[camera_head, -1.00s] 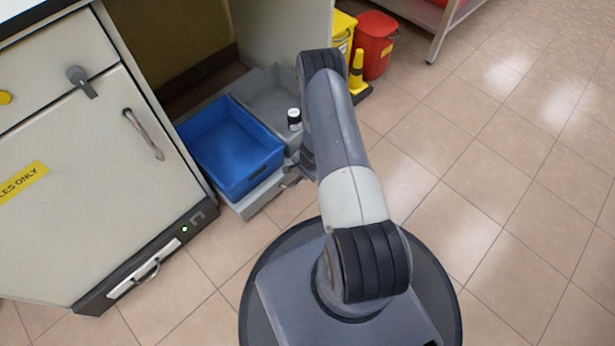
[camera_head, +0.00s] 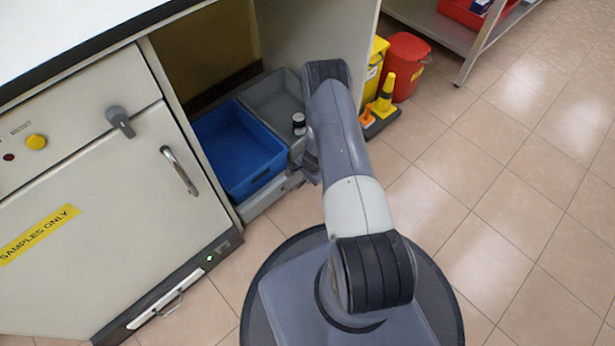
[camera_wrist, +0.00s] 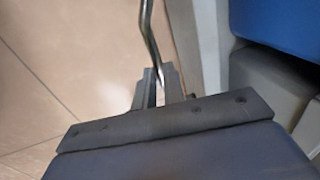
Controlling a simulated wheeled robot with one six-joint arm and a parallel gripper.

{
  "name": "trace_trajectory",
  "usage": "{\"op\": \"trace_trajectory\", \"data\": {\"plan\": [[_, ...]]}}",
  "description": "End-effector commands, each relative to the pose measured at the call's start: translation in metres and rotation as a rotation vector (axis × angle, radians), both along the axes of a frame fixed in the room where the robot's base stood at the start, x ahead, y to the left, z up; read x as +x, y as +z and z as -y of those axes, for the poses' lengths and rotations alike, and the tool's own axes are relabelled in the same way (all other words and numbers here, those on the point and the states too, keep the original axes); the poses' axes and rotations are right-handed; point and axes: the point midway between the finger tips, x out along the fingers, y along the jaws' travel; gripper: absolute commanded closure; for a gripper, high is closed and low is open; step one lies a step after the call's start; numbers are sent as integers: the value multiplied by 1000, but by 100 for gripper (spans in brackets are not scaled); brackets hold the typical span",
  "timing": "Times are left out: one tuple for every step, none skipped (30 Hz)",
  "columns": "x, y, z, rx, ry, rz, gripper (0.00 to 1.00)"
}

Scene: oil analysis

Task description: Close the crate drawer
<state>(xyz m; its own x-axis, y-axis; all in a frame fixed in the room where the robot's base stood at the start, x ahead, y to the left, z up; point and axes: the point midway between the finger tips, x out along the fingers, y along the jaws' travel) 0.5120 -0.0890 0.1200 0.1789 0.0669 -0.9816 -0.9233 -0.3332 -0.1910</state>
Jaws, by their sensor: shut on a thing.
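The crate drawer (camera_head: 268,196) is a low grey drawer in the open bay under the bench, its front sticking out a little past the cabinet. It carries a blue crate (camera_head: 236,150) and a grey crate (camera_head: 270,100) beside it. In the wrist view its pale front (camera_wrist: 208,60) runs down the middle right. My gripper (camera_wrist: 162,88) is shut on the drawer's thin metal handle (camera_wrist: 150,38), in front of the drawer face. In the head view my arm mostly hides the gripper and handle.
The white cabinet (camera_head: 110,220) is close on the left. A yellow bin, a red bin (camera_head: 405,66) and a yellow cone (camera_head: 384,95) stand right of the bay. The tiled floor at right is clear.

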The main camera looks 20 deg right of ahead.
Motion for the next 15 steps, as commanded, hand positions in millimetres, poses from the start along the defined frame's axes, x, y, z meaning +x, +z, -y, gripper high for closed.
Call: {"op": "trace_trajectory", "data": {"plan": [[5, 1, -1, -1, 1, 9, 100], [5, 1, -1, -1, 1, 9, 100], [6, 1, -1, -1, 1, 10, 100], [6, 1, -1, -1, 1, 10, 100], [6, 1, -1, -1, 2, 10, 100], [6, 1, -1, -2, 2, 11, 100], [7, 1, -1, -2, 2, 11, 89], [7, 1, -1, -2, 2, 11, 86], [7, 1, -1, -1, 2, 12, 83], [7, 1, -1, -2, 2, 11, 80], [7, 1, -1, -2, 2, 11, 78], [6, 1, -1, -2, 2, 11, 75], [6, 1, -1, -2, 2, 10, 72], [6, 1, -1, -2, 2, 10, 70], [5, 1, -1, -2, 2, 9, 67]]}}
